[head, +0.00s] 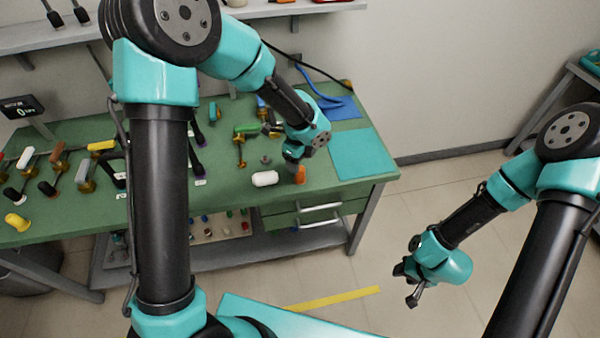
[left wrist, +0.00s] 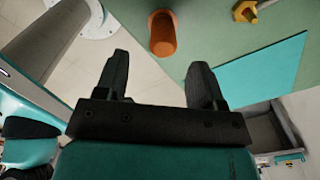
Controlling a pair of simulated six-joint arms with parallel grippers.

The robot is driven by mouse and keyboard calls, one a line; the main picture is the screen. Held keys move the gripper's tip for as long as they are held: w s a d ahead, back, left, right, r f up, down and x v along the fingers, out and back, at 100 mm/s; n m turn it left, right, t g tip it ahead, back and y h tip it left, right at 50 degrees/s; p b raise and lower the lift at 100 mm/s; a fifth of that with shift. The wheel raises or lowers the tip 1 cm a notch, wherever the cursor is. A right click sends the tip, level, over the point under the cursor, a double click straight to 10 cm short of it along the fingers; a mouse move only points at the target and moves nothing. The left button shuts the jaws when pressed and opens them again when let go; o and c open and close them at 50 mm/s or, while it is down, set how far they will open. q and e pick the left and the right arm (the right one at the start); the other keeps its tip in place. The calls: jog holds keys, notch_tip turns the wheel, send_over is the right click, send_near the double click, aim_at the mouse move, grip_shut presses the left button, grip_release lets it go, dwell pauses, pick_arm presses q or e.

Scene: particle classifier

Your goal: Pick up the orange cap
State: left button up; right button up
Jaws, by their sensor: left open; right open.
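The orange cap (head: 300,175) stands near the front edge of the green workbench. It also shows in the left wrist view (left wrist: 163,34), at top centre, beyond the fingertips. My left gripper (head: 291,160) is just above and beside the cap in the head view. In the left wrist view its fingers (left wrist: 158,68) are spread apart with nothing between them. My right gripper (head: 408,286) is open and empty, over the floor at the right, away from the bench.
A white cylinder (head: 265,178) lies just left of the cap. A teal mat (head: 362,154) covers the bench's right end. Several valves and tools, including a green-handled one (head: 246,128), stand farther back and left. Drawers with handles (head: 320,212) sit below the front edge.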

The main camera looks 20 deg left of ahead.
pick_arm(q)
jog(key=shift+f, duration=0.85)
jog(key=shift+w+f, duration=0.2)
jog(key=shift+f, duration=2.4)
jog(key=c, duration=0.9)
